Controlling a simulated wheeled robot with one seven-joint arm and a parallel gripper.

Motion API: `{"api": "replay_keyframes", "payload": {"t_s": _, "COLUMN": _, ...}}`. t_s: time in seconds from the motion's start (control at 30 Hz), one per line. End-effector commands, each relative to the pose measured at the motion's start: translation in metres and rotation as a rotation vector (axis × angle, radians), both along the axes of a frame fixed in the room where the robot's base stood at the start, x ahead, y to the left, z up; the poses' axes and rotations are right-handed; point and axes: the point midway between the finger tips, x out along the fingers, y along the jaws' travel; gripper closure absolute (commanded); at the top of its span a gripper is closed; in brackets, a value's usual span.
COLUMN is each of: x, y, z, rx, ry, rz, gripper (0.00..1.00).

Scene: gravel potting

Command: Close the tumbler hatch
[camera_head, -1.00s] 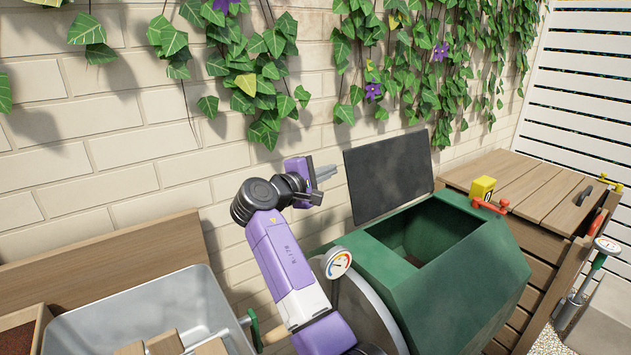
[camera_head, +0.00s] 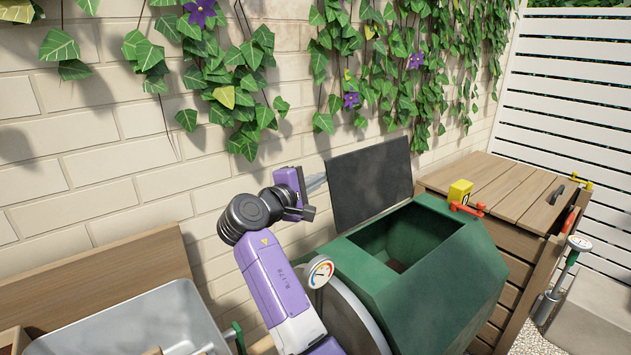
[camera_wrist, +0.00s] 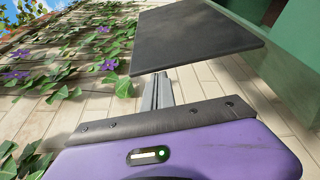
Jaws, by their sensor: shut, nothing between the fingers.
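The green tumbler (camera_head: 420,270) stands right of centre in the head view, its top opening uncovered. Its dark hatch (camera_head: 370,183) stands raised at the opening's back edge, near the brick wall. My gripper (camera_head: 316,181) is shut and empty, just left of the hatch's left edge; its fingertips look close to that edge, and I cannot tell whether they touch. In the wrist view the hatch (camera_wrist: 195,40) spans the upper middle, beyond the shut grey fingers (camera_wrist: 158,92). A green part of the tumbler (camera_wrist: 302,60) shows at the right edge.
A round gauge (camera_head: 320,271) sits at the tumbler's left end. A wooden bin (camera_head: 500,190) with a yellow-and-red fitting (camera_head: 461,194) stands to the right. A grey metal tub (camera_head: 130,325) is at lower left. The ivy-hung brick wall (camera_head: 100,150) closes off the back.

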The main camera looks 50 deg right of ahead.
Motion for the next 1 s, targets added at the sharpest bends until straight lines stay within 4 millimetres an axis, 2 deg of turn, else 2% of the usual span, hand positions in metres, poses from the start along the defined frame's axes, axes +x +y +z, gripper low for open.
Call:
{"api": "replay_keyframes", "payload": {"t_s": 0.63, "x": -0.075, "y": 0.018, "z": 0.005, "rx": -0.118, "ry": -0.485, "rz": -0.002, "gripper": 1.0}}
{"api": "replay_keyframes", "payload": {"t_s": 1.0, "x": -0.103, "y": 0.025, "z": 0.0, "rx": -0.114, "ry": -0.476, "rz": -0.001, "gripper": 1.0}}
